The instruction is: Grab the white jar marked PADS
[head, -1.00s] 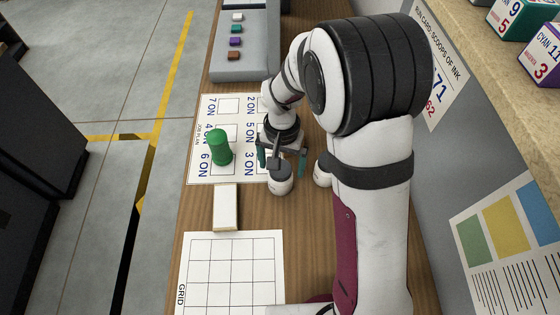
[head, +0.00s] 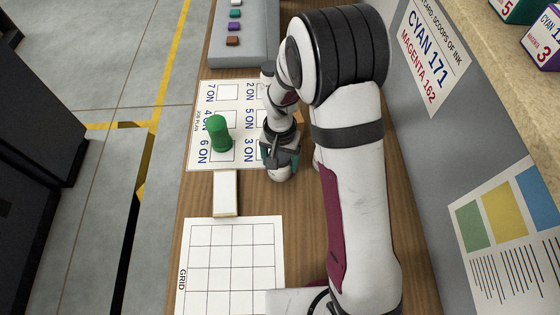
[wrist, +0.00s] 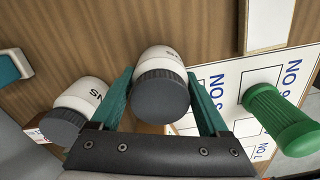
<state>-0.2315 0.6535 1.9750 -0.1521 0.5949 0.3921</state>
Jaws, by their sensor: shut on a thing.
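A white jar with a dark grey lid (wrist: 161,88) is between the two green fingers of my gripper (wrist: 160,82) in the wrist view. Its small lettering is too foreshortened to read. In the head view my gripper (head: 281,156) is down around this jar (head: 281,174), and the jar stands on the wooden bench. My gripper is shut on it. A second white jar with a dark lid (wrist: 78,108) stands just outside the left finger in the wrist view; only part of its lettering shows. In the head view it is mostly hidden behind my arm.
A green peg-shaped piece (head: 219,134) stands on the printed job plan sheet (head: 204,120) beside my gripper. A white block (head: 226,192) and a grid sheet (head: 230,265) lie nearer.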

